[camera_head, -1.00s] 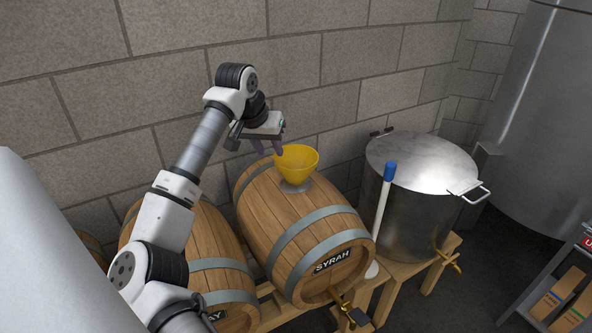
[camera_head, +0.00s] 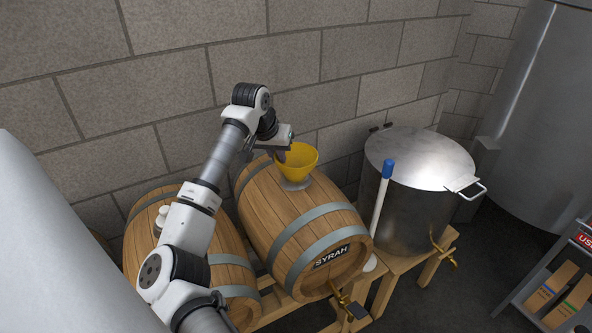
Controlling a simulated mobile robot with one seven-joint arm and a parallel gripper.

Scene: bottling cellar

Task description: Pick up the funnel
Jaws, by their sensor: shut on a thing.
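The yellow funnel (camera_head: 299,160) stands upright on top of the barrel marked SYRAH (camera_head: 302,213), over a grey ring on the barrel's upper side. My gripper (camera_head: 281,157) is at the left side of the funnel's rim, shut on it. The fingertips are small and partly hidden against the funnel's edge. The funnel's spout is hidden inside or behind the grey ring.
A second barrel (camera_head: 228,248) lies to the left, partly behind my arm. A steel pot with a lid (camera_head: 420,160) stands to the right, with a blue-topped white rod (camera_head: 383,210) before it. A block wall (camera_head: 330,60) rises close behind.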

